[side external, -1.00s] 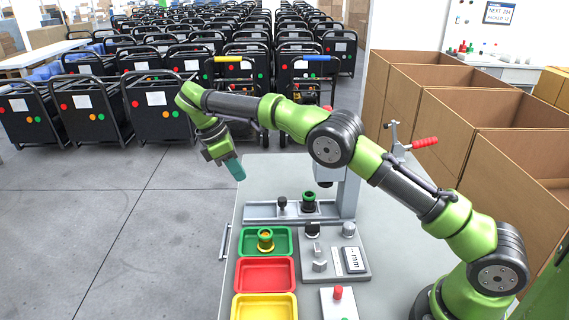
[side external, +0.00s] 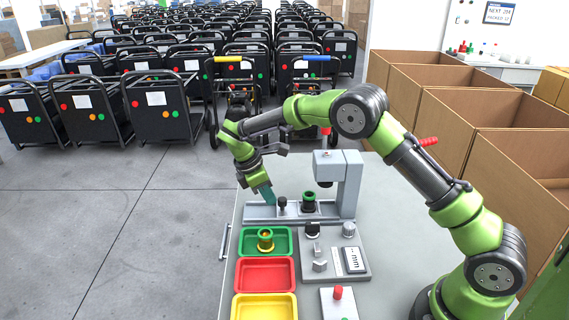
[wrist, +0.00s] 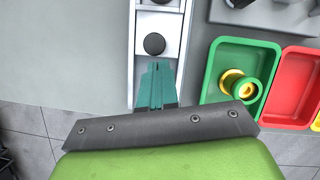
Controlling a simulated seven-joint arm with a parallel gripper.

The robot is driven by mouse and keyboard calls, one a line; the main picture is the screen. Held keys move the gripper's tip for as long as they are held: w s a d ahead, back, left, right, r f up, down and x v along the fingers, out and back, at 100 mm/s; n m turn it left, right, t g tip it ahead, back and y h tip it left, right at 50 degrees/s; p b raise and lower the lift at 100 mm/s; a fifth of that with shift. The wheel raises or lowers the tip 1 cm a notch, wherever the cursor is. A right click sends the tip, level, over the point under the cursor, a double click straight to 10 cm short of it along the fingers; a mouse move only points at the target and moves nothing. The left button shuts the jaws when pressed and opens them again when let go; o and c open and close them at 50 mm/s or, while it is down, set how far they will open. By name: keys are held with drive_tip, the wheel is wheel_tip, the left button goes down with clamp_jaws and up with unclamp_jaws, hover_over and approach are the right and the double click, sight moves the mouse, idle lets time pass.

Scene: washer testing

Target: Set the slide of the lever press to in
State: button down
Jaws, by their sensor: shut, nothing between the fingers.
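The grey lever press (side external: 347,185) stands on the bench, and its red-tipped lever (side external: 428,141) is partly hidden behind my arm. Its slide has a black knob (side external: 282,204) and a dark part with a green ring (side external: 309,201) on the low rail to the left of the press column. My gripper (side external: 268,196) is shut and empty, with teal fingers pointing down over the left end of the rail, left of the knob. In the wrist view the black knob (wrist: 154,44) is just ahead of the fingertips, with a small apparent gap.
A green tray (side external: 246,240) holds a yellow-and-green ringed part; red (side external: 264,275) and yellow (side external: 264,308) trays lie in front of it. A grey gauge unit (side external: 335,258) stands right of the trays. Cardboard boxes (side external: 520,160) line the right side.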

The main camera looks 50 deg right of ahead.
sight(288, 212)
drive_tip(key=shift+d, duration=0.1)
drive_tip(key=shift+s+d, duration=1.75)
drive_tip(key=shift+s, duration=0.05)
